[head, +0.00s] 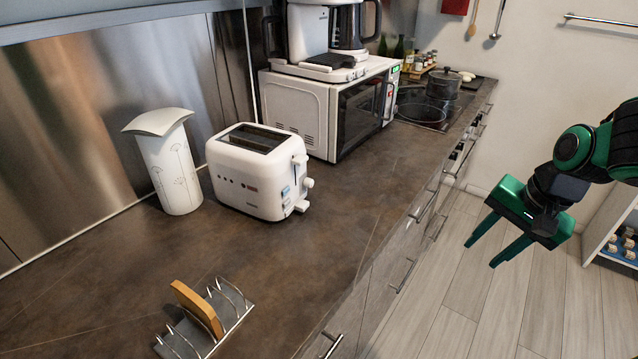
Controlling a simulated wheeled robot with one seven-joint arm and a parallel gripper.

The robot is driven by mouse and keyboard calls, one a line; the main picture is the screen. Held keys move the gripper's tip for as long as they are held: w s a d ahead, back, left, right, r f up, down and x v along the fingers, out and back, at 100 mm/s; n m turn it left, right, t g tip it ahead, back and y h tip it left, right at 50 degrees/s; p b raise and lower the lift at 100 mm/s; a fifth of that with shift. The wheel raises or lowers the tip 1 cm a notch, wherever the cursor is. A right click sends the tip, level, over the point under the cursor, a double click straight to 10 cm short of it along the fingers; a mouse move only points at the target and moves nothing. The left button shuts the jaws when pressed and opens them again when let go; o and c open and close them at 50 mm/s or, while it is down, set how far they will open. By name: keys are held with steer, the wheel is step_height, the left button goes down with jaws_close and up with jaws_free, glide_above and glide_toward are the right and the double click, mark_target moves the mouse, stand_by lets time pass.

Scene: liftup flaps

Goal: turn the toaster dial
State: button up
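The white toaster (255,172) stands upright on the dark counter, left of the middle in the head view. Its right end faces the counter's front edge and carries a round white dial (308,183) and a small blue-marked panel. Its two top slots look empty. My gripper (481,251) is green and hangs over the floor at the right, well apart from the toaster and beyond the counter's edge. Its two fingers are spread, with nothing between them.
A toast rack (228,312) holding one bread slice (198,308) stands in front. A white patterned vase (172,172) is left of the toaster. A microwave (335,108) with a coffee machine on top stands behind right. Drawer handles (424,206) project from the counter front. Floor beneath my gripper is clear.

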mark_target(313, 182)
steer(key=w+a+m+t+y, duration=0.1)
steer(key=w+a+m+y, duration=0.1)
steer(key=w+a, duration=0.2)
steer(key=w+a+m+t+y, duration=0.1)
steer(key=w+a+m+y, duration=0.1)
steer(key=w+a, duration=0.3)
steer(key=w+a+m+t+y, duration=0.1)
steer(key=w+a+m+y, duration=0.2)
steer(key=a, duration=0.7)
steer(key=shift+w+a+r+m, duration=0.1)
steer(key=shift+w+r+m, duration=0.2)
steer(key=shift+w+m, duration=0.4)
steer(key=w+a+m+y, duration=0.1)
steer(key=w+a, duration=0.1)
steer(key=a, duration=0.2)
steer(key=w+a+m+t+y, duration=0.1)
steer(key=w+a+m, duration=0.1)
steer(key=a, duration=0.3)
steer(key=w+a+m+y, duration=0.1)
steer(key=w+a, duration=0.3)
steer(key=shift+w+a+f, duration=0.2)
steer(key=shift+w+f, duration=0.05)
steer(key=shift+f, duration=0.05)
steer(key=shift+c, duration=0.2)
jaws_close()
steer(key=shift+a, duration=0.1)
